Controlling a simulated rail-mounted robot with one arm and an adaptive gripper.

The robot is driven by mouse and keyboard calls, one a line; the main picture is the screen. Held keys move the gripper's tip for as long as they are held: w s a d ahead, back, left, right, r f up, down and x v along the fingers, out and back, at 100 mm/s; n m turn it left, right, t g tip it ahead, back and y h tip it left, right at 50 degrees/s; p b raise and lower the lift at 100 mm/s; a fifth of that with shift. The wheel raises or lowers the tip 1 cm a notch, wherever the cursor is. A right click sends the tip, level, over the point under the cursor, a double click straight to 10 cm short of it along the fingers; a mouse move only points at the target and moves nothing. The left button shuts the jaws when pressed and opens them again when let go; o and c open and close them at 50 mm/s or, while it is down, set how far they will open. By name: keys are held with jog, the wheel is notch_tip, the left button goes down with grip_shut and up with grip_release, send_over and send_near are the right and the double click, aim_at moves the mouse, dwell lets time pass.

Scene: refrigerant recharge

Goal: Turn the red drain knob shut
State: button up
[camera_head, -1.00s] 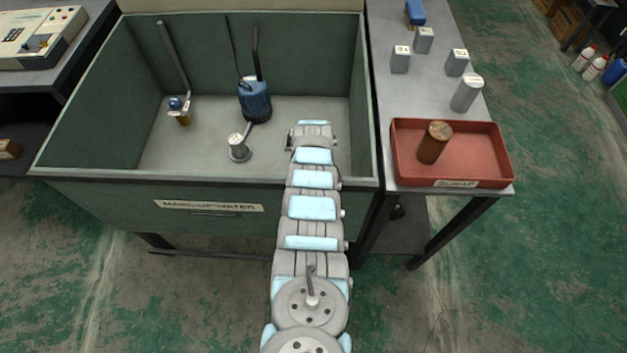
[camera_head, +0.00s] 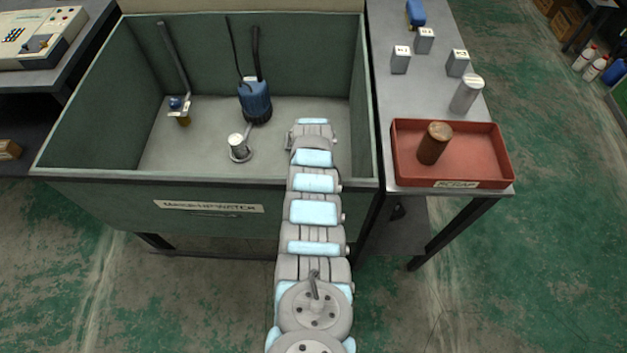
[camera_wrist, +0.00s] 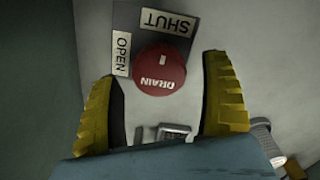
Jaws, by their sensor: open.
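The red drain knob (camera_wrist: 160,70) shows in the wrist view, round, with the word DRAIN upside down and a short white mark near its top. A dark plate behind it carries a SHUT label (camera_wrist: 167,22) above and an OPEN label (camera_wrist: 122,53) to the left. The white mark points up, toward the SHUT side in the picture. My gripper (camera_wrist: 161,85) is open, its two yellow ridged fingers on either side of the knob with gaps to both. The knob is not visible in the head view, where my arm (camera_head: 312,210) reaches into the tank.
The green tank (camera_head: 115,195) is open on top. Inside are a blue pump (camera_head: 255,102), a white-topped fitting (camera_head: 238,147) and a small valve (camera_head: 180,108). A red tray (camera_head: 480,150) holding a brown cylinder (camera_head: 434,143) stands on the bench to the right.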

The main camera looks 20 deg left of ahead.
notch_tip(320, 180, up, 11)
dwell(0.9)
jog(key=shift+s+r, duration=0.1)
dwell(0.4)
